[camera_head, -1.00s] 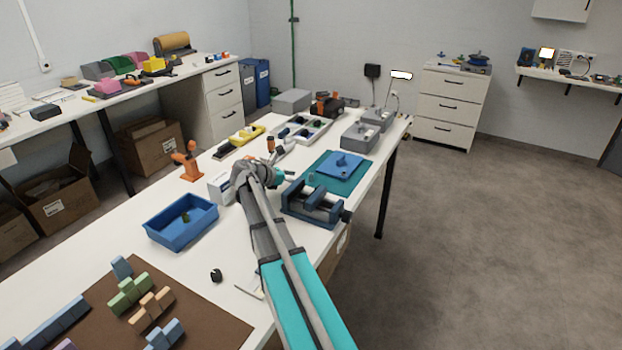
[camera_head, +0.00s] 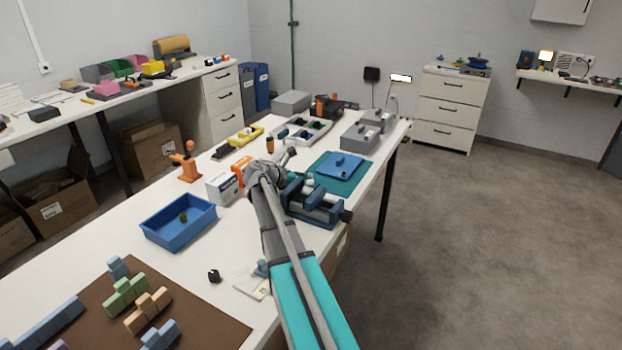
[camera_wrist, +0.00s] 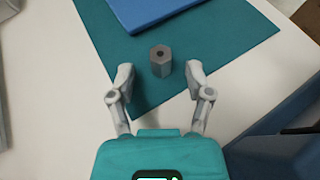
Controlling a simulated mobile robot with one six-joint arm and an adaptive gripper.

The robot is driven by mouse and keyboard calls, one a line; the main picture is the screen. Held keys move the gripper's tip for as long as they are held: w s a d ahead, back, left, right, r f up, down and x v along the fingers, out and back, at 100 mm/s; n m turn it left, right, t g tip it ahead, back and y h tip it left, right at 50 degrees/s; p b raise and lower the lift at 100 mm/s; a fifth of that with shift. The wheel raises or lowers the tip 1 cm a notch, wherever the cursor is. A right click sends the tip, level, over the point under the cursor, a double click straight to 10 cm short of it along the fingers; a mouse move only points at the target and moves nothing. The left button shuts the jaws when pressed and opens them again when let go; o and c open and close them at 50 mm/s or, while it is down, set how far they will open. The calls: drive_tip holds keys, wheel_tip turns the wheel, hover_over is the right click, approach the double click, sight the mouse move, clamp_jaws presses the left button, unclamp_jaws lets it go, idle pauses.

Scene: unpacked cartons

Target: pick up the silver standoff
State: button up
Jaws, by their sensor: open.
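The silver standoff (camera_wrist: 161,62) is a short hexagonal post with a dark hole in its top. It stands upright on the teal mat (camera_wrist: 225,45) in the wrist view, close to the edge of a blue plate (camera_wrist: 165,12). My gripper (camera_wrist: 160,77) is open and empty. Its two fingertips are to the left and right of the standoff and a little nearer to the camera, with clear gaps on both sides. In the head view my wrist reaches the near side of the mat (camera_head: 325,184), and I cannot make out the standoff there for sure.
A blue-grey vise (camera_head: 318,207) stands close to the right of my arm and shows at the wrist view's lower right (camera_wrist: 285,135). A white box (camera_head: 221,190) and a blue tray (camera_head: 178,222) are to the left. The blue plate (camera_head: 340,164) lies on the mat.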

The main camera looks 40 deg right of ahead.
clamp_jaws()
drive_tip(key=shift+r, duration=0.2)
idle(0.3)
wheel_tip(320, 180, up, 3)
drive_tip(key=p, duration=0.3)
drive_tip(key=s+d+r+p, duration=0.2)
drive_tip(key=s+r+p, duration=0.2)
drive_tip(key=s+p, duration=0.1)
drive_tip(key=s+d+r+p, duration=0.3)
drive_tip(key=s+r+p, duration=0.2)
drive_tip(key=s, duration=0.2)
drive_tip(key=shift+s+d+r, duration=0.3)
drive_tip(key=shift+s+d, duration=0.05)
drive_tip(key=shift+s, duration=0.05)
